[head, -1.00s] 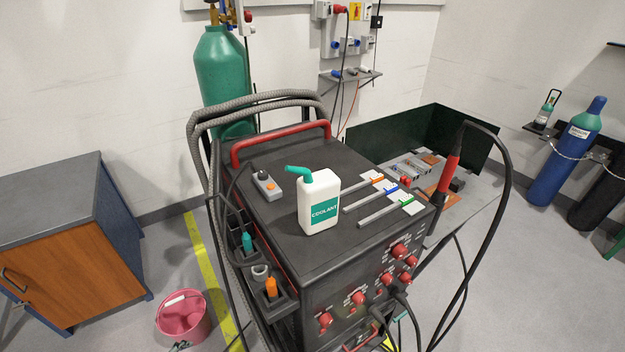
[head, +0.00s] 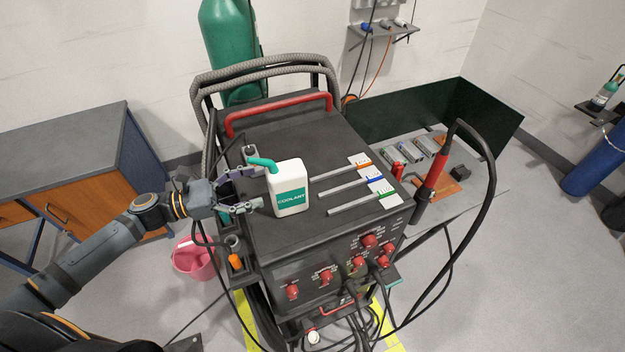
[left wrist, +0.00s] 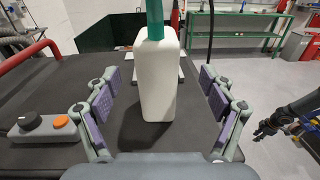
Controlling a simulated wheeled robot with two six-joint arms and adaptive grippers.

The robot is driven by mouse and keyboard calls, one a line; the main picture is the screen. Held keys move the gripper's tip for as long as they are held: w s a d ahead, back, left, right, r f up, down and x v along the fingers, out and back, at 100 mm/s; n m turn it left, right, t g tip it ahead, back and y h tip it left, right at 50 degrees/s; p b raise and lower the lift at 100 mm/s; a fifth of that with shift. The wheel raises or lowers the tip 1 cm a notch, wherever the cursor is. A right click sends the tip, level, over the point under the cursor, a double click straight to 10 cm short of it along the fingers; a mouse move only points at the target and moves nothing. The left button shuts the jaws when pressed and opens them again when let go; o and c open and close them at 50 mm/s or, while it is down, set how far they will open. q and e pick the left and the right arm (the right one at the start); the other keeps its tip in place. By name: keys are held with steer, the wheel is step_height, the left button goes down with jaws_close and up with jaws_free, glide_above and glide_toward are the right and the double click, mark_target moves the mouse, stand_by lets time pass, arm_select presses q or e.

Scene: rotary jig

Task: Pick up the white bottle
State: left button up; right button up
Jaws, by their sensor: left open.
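The white bottle (head: 289,189) with a teal spout and a "COOLANT" label stands upright on the dark top of the welding machine (head: 255,150). My left gripper (head: 252,180) reaches in from the left and is open, its fingers just left of the bottle. In the left wrist view the bottle (left wrist: 157,85) stands ahead between the two spread fingers, and a gap shows on both sides. The tip of its spout is cut off at the top of that view. My right gripper (left wrist: 268,130) shows at the right edge of the left wrist view, away from the bottle.
Flat grey bars with coloured tags (head: 350,190) lie right of the bottle. A red handle (head: 280,112) runs along the back edge. A torch with cable (head: 435,172) stands at the right.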

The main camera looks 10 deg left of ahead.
mark_target(276, 175)
arm_select(q)
steer(key=x, duration=0.4)
steer(key=r+p+x, duration=0.1)
steer(key=x, duration=0.1)
steer(key=shift+w, duration=0.3)
steer(key=shift+f+x, duration=0.25)
steer(key=shift+x, duration=0.85)
steer(key=shift+d+f, duration=0.1)
steer(key=shift+d, duration=0.1)
steer(key=shift+s+a, duration=0.1)
steer(key=shift+a, duration=0.05)
steer(key=c, duration=1.4)
arm_select(e)
steer(key=s+a, duration=0.1)
steer(key=a+r, duration=0.1)
steer(key=s+a, duration=0.1)
steer(key=shift+s+a+r, duration=0.25)
steer(key=shift+s, duration=0.1)
